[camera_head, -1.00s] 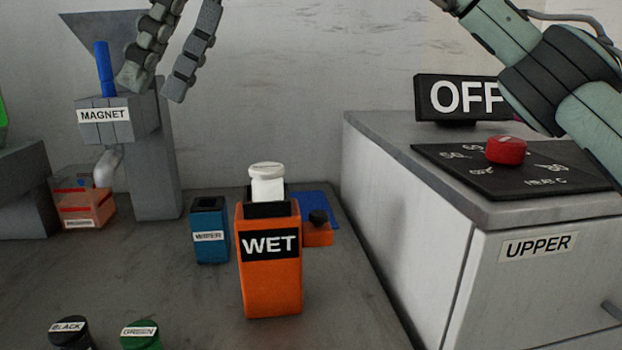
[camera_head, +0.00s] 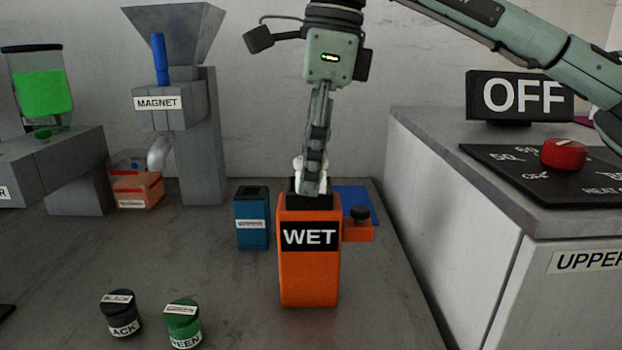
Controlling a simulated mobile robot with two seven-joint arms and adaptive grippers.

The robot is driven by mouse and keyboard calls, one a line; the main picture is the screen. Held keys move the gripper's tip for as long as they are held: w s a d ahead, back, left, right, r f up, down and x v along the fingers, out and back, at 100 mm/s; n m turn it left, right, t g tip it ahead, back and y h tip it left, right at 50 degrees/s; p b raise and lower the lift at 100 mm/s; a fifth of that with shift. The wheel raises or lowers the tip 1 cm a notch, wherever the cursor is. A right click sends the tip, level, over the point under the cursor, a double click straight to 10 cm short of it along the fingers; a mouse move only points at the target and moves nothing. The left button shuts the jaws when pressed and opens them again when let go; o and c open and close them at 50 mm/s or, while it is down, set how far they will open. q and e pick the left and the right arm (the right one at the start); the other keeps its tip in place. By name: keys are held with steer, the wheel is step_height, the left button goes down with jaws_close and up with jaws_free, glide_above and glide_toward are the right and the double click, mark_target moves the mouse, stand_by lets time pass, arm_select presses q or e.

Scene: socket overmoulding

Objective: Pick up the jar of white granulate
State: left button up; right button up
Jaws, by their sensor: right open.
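The white jar (camera_head: 297,171) stands upright in the dark top of the orange box labelled WET (camera_head: 309,275). Only a sliver of it shows; my right gripper hides the rest. My right gripper (camera_head: 314,188) points straight down at the jar, with its fingers in front of and around it. It is open, and I cannot tell whether the fingers touch the jar. My left gripper is not in view.
A blue box (camera_head: 252,220) stands close left of the orange box, and a small orange block with a black knob (camera_head: 358,225) close right. Black (camera_head: 121,313) and green (camera_head: 184,323) jars stand at the front left. A grey cabinet (camera_head: 430,220) bounds the right side.

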steer(key=shift+c, duration=0.6)
steer(key=c, duration=1.1)
